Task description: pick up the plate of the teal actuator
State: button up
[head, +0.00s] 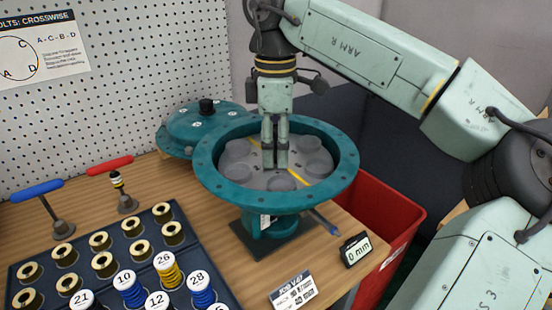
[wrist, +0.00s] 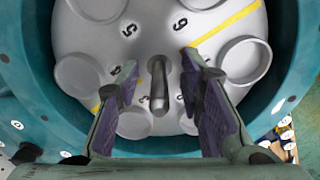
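The teal actuator (head: 205,168) stands open on the bench, a round housing with a wide flange. Its grey plate (head: 254,182) lies inside, with several round cups, printed numbers and a yellow line. The plate also fills the wrist view (wrist: 150,35), where a short grey post (wrist: 159,88) stands at its middle. My gripper (head: 275,160) points straight down over the middle of the plate. In the wrist view its two fingers (wrist: 163,80) are apart, one on each side of the post, with gaps showing. The fingers hide the post in the head view.
A teal cover (head: 190,128) lies behind the actuator, to the left. A dark tray (head: 133,240) of brass rings and numbered springs is at front left. Red and blue T-handled tools (head: 115,180) stand near it. A small timer (head: 356,250) and red bin (head: 385,215) are at right.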

grip_shut()
dwell(0.8)
